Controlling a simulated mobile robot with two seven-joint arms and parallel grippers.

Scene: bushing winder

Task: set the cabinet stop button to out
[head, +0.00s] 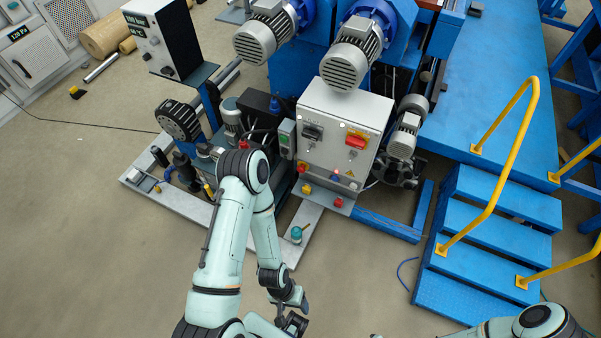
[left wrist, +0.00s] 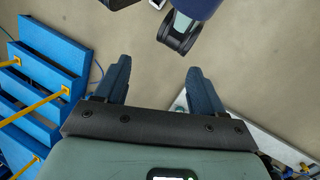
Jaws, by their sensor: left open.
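The light grey control cabinet (head: 330,130) stands in the middle of the head view. Its sloped front carries a black rotary switch (head: 312,132), a red switch on yellow (head: 356,141) and small lamps. My left gripper (head: 292,318) is low in the head view, well short of the cabinet. In the left wrist view its two fingers (left wrist: 160,85) are apart with nothing between them.
Blue steps (head: 495,235) with yellow handrails (head: 510,150) stand right of the cabinet. Grey motors (head: 350,55) hang above and behind it. A metal base plate (head: 290,245) with a small teal-and-dark item (head: 296,235) lies in front.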

